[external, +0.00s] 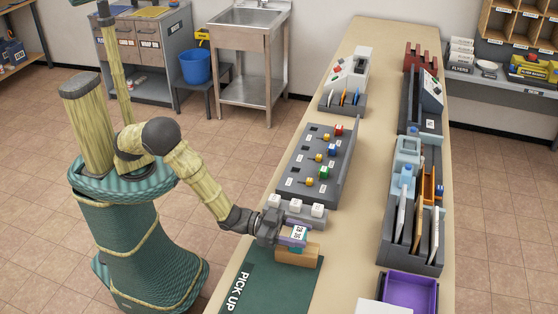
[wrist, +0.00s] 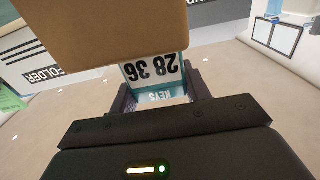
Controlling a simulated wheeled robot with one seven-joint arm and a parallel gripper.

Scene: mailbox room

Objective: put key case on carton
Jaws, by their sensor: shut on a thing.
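The key case (external: 299,233) has a white label with dark numbers, and in the wrist view the case (wrist: 153,72) shows the upside-down marks "28 36" and "KEYS". My gripper (external: 289,234) is shut on it at the counter's left side. The brown carton (external: 297,255) is on the counter just below the case in the external view. In the wrist view the carton (wrist: 100,35) fills the upper left and hides part of the case. I cannot tell whether the case touches the carton.
A green "PICK UP" mat (external: 262,285) lies in front. A grey rack with white-topped blocks (external: 297,209) stands close behind my gripper. Beyond is a grey tray with coloured blocks (external: 300,160). Folder racks and a purple bin (external: 408,290) line the right side. The counter's middle strip is clear.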

